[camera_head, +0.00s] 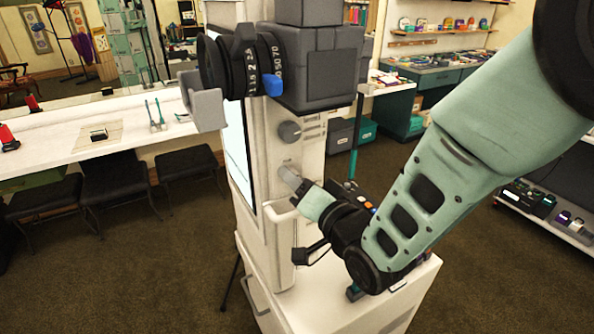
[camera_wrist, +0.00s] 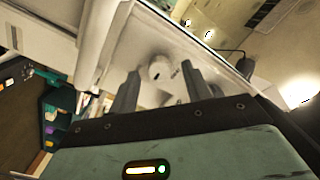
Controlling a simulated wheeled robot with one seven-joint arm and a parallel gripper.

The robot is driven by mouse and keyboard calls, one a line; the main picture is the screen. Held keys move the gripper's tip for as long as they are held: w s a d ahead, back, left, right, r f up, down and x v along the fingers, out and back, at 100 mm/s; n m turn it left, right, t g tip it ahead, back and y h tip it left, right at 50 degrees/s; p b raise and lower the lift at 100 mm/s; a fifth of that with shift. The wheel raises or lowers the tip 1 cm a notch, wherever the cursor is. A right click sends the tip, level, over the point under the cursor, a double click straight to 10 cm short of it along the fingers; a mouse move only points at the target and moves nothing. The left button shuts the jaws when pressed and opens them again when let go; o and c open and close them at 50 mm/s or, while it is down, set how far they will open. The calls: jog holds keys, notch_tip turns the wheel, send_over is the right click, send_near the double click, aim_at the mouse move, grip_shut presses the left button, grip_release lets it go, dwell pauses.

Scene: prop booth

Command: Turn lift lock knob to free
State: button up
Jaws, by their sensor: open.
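A white machine column (camera_head: 262,150) stands in the middle of the head view. A dark grey round knob (camera_head: 289,131) is on its face, with small markings beside it, too small to read. No contact shows. I cannot tell which knob is the lift lock or how it is turned.
A dark camera (camera_head: 320,70) with a lens and blue tab overhangs above the knobs. A white base cabinet (camera_head: 340,305) is below my arm. A long white counter (camera_head: 90,140) with black stools (camera_head: 115,190) is at left. Open carpet lies at lower left.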

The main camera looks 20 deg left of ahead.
jog(key=shift+w+a, duration=0.35)
jog(key=c, duration=1)
jog(key=shift+f+b, duration=0.1)
jog(key=shift+b, duration=0.25)
jog(key=shift+s+a+n+h+b, duration=0.1)
jog(key=shift+n+h+b, duration=0.1)
jog(key=shift+n+b, duration=4.6)
jog(key=shift+s+n+h+b, duration=0.1)
jog(key=shift+n+h+b, duration=0.1)
jog(key=shift+n+b, duration=4.55)
jog(key=shift+m+b, duration=0.65)
jog(key=shift+b, duration=0.2)
